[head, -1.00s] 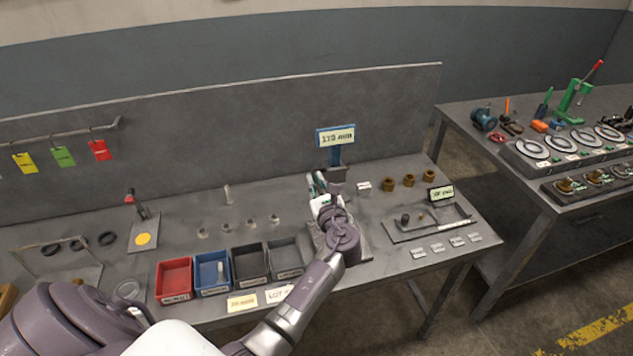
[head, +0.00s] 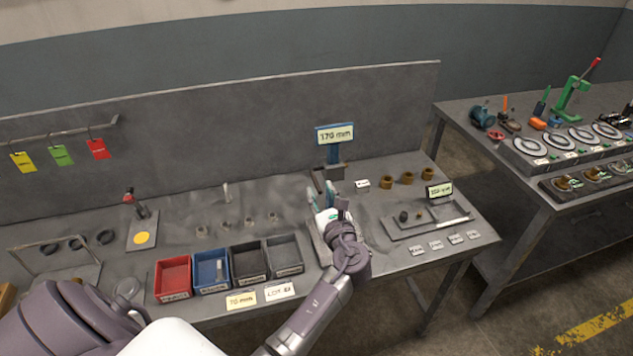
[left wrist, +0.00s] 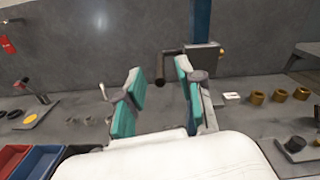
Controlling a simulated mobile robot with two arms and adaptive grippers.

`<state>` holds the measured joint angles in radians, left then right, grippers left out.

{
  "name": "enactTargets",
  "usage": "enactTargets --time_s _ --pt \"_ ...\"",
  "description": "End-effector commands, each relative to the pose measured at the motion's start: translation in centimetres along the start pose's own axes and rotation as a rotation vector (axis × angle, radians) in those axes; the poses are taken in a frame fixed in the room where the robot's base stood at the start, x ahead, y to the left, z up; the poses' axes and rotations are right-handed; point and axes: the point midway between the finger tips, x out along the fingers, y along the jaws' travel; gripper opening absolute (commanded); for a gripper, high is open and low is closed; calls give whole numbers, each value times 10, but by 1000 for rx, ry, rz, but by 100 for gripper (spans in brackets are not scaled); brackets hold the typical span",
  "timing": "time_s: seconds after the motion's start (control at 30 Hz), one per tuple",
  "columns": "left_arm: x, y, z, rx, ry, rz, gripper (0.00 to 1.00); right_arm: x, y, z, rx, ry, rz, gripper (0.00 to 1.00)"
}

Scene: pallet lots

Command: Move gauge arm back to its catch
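The gauge is a blue post with a "170 mm" sign (head: 335,134) at the back of the bench. In the left wrist view its blue post (left wrist: 200,22) shows at the top. The gauge arm (left wrist: 160,74), a dark bar with a rounded end, sticks out left from a grey block on the post. My left gripper (head: 322,193) is just in front of the gauge. Its teal fingers are apart, and they also show in the left wrist view (left wrist: 158,92). The bar's end appears between them, beyond the tips, and nothing seems held. I cannot make out the catch. My right gripper is out of view.
Red (head: 172,279), blue (head: 212,272) and dark bins stand along the front edge, left of my left wrist. Several brass rings (head: 406,177) and a grey tray (head: 395,235) lie to the right. A second bench (head: 560,205) stands farther right.

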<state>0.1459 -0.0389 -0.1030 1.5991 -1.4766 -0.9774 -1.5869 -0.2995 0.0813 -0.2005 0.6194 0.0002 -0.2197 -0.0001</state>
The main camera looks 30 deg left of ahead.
Motion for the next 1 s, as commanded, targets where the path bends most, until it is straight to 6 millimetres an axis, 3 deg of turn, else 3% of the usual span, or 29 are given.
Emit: enactTargets --time_s 0.1,0.33,1.0 --pt "-26 0 -1 -1 2 -1 37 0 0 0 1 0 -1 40" --pt "-57 0 0 -1 0 -1 37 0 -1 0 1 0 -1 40" --pt "-63 4 -1 -25 12 7 37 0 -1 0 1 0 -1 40"
